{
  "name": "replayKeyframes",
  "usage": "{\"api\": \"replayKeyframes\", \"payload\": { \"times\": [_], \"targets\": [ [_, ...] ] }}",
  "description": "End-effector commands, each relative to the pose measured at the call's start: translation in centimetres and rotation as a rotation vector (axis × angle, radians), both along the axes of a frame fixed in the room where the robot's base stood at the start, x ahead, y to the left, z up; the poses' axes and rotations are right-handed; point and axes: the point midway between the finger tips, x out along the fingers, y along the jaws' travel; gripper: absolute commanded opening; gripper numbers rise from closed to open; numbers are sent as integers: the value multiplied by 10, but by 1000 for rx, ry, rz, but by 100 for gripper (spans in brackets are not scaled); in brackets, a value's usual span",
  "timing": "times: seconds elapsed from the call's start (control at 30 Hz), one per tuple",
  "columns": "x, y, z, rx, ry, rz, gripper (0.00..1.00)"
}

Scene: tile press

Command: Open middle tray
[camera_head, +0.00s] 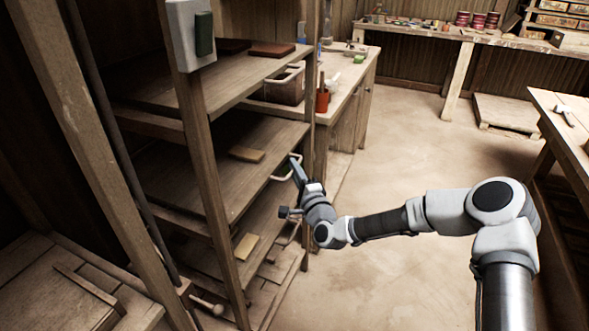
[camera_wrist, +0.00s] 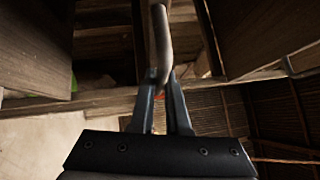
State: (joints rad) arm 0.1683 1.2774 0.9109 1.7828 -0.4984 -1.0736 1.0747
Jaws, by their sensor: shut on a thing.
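The middle tray (camera_head: 262,133) is a brown wooden board in the rack, with a tan tile (camera_head: 246,154) lying on it. A pale loop handle (camera_head: 283,179) shows at its front edge. My gripper (camera_head: 296,168) is at this handle, in front of the tray. In the wrist view, the fingers of my gripper (camera_wrist: 164,82) are shut on the curved handle bar (camera_wrist: 161,35). The fingertips partly hide the handle in the head view. I cannot tell how far out the tray stands.
The top tray (camera_head: 235,78) holds a red-brown tile (camera_head: 271,49). The bottom tray (camera_head: 265,215) holds a yellowish tile (camera_head: 245,246). A wooden post (camera_head: 207,165) stands left of my gripper. A workbench (camera_head: 560,118) is at right; the floor between is clear.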

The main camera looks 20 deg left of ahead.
Motion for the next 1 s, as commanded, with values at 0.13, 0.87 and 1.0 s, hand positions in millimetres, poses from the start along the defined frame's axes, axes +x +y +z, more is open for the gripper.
{"api": "replayKeyframes", "payload": {
  "times": [0.13,0.87,1.0],
  "targets": [
    [0,-5,-1,0,0,-1,0],
    [-12,-170,-2,-2,2,-7,0],
    [-16,-205,-1,-1,1,-7,0]
  ]
}}
